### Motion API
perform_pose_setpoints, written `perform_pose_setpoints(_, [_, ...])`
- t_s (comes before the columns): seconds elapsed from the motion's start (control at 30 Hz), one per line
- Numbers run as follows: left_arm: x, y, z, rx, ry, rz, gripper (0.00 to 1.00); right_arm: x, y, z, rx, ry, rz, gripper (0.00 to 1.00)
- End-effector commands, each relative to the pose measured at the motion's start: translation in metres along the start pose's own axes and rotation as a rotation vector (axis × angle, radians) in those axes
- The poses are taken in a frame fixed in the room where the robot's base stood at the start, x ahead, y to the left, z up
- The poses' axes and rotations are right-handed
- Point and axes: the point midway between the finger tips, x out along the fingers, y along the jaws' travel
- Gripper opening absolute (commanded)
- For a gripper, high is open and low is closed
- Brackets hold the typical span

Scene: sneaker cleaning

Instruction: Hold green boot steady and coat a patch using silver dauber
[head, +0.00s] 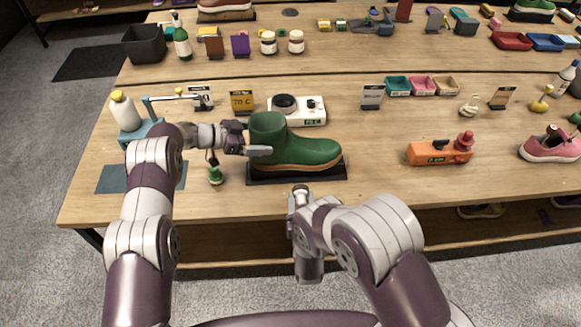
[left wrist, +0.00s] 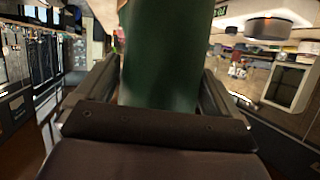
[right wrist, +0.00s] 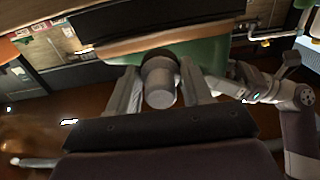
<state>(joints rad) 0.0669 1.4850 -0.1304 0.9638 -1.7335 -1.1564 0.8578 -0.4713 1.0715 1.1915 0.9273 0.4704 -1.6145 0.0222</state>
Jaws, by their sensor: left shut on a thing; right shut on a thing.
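The green boot (head: 292,150) stands upright on a dark mat (head: 328,172) near the table's front edge, toe to the right. My left gripper (head: 258,150) is shut on the boot's shaft; the left wrist view shows the green shaft (left wrist: 163,60) between its fingers. My right gripper (head: 298,200) is in front of the mat at the table edge. It is shut on the silver dauber, a grey cylinder (right wrist: 160,84) between its fingers in the right wrist view. The boot's side and tan sole (right wrist: 165,42) lie beyond the dauber; I cannot tell whether they touch.
A white device with a dark round top (head: 297,108) stands behind the boot. A small green-based item (head: 215,174) is left of the mat. An orange tool (head: 440,152) lies to the right. The table between the mat and that tool is clear.

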Motion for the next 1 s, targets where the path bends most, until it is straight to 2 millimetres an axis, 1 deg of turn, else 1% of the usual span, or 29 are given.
perform_pose_setpoints(0.37, [0.000,0.000,0.000,0.001,0.000,0.000,0.46,0.001,-0.001,0.000,0.000,0.001,0.000,0.25])
perform_pose_setpoints(1.0, [0.000,0.000,-0.001,0.001,0.001,0.000,0.46,0.052,-0.067,0.000,0.002,0.002,0.000,0.25])
